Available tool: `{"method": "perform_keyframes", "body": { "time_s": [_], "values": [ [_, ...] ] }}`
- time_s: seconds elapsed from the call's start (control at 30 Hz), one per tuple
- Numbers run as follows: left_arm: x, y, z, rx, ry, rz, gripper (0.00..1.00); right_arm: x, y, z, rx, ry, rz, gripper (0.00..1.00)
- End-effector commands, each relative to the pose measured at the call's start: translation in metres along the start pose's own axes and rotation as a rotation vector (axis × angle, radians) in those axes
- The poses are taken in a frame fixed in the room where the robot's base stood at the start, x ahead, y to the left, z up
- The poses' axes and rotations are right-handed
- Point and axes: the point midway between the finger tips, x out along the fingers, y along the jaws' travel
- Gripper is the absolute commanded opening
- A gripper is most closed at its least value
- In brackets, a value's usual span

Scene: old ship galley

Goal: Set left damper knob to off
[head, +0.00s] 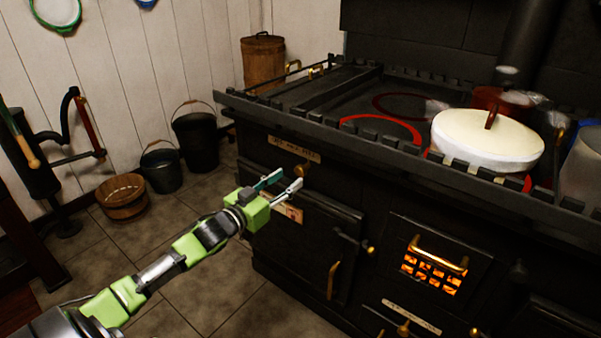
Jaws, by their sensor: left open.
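The black stove (387,225) fills the right half of the head view. A small brass knob (302,170), which looks like the left damper knob, sits on its front near the left end. It is below a label plate (293,148), whose lettering is too small to read. The knob's exact setting cannot be made out. My left gripper (290,179) is open and empty, with its fingertips just below and left of the knob. I cannot tell whether they touch it. My right gripper is not in view.
A white lidded pot (487,140) stands on the stove top. A glowing firebox door (435,268) with a brass handle is at the lower right. Buckets (196,138) and a wooden tub (122,198) stand on the floor at left. The tiled floor before the stove is clear.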

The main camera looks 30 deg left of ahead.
Motion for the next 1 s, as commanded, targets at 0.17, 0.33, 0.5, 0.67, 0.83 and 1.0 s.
{"method": "perform_keyframes", "body": {
  "time_s": [0.17, 0.33, 0.5, 0.67, 0.83, 1.0],
  "values": [
    [0.029, 0.000, 0.000, 0.001, 0.002, -0.001, 0.40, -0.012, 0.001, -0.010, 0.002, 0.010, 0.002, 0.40],
    [0.052, 0.000, 0.000, 0.001, 0.001, -0.001, 0.40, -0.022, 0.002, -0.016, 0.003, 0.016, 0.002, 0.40],
    [0.066, 0.000, 0.000, 0.000, 0.000, -0.001, 0.40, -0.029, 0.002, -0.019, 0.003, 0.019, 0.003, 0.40],
    [0.070, 0.000, 0.000, 0.001, -0.001, 0.000, 0.40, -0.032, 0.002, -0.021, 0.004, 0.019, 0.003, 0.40],
    [0.070, 0.000, 0.000, 0.001, -0.001, 0.000, 0.40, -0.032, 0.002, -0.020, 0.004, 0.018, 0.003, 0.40],
    [0.070, 0.000, 0.000, 0.001, -0.001, 0.000, 0.14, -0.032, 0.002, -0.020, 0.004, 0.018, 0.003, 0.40]
  ]
}}
